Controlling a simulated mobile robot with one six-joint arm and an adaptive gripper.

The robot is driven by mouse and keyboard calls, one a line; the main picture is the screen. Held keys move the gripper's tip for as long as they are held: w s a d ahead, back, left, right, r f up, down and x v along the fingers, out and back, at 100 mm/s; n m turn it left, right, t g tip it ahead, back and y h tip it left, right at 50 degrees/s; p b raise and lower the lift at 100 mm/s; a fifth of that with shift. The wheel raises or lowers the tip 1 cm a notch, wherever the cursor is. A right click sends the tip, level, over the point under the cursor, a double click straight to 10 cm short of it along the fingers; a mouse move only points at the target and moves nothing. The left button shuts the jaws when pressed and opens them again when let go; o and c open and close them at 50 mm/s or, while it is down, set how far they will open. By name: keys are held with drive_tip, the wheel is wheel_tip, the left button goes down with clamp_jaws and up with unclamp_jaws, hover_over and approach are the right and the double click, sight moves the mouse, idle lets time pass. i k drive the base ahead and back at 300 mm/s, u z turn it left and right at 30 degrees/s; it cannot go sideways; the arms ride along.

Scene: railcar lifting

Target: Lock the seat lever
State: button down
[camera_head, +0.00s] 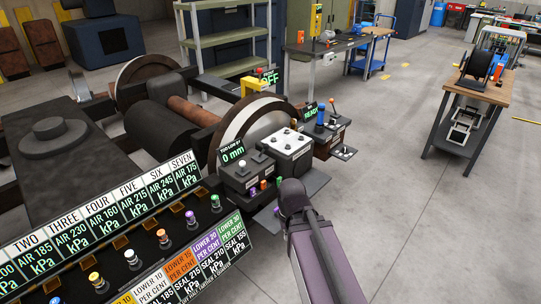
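No lever is clearly marked as the seat lever. A small upright lever with a red knob (333,102) stands at the far end of the control boxes, near a green "READY" display (311,113). A blue cylinder (320,116) stands beside it. Closer is a light-topped box with several small knobs (288,146), and a dark box with a "0 mm" display (233,153). My purple-grey arm rises from the bottom edge and ends in a dark rounded joint just right of these boxes. My gripper's fingers do not show.
A long panel of pressure labels and coloured knobs (130,240) fills the lower left. A wheelset with a large wheel (240,125) and a yellow bracket by an "OFF" display (270,76) lie behind. A wooden-topped bench (473,84) stands right. The floor between is clear.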

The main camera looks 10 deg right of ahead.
sight(265, 147)
drive_tip(key=z, duration=0.7)
drive_tip(key=i, duration=0.6)
drive_tip(key=u, duration=0.7)
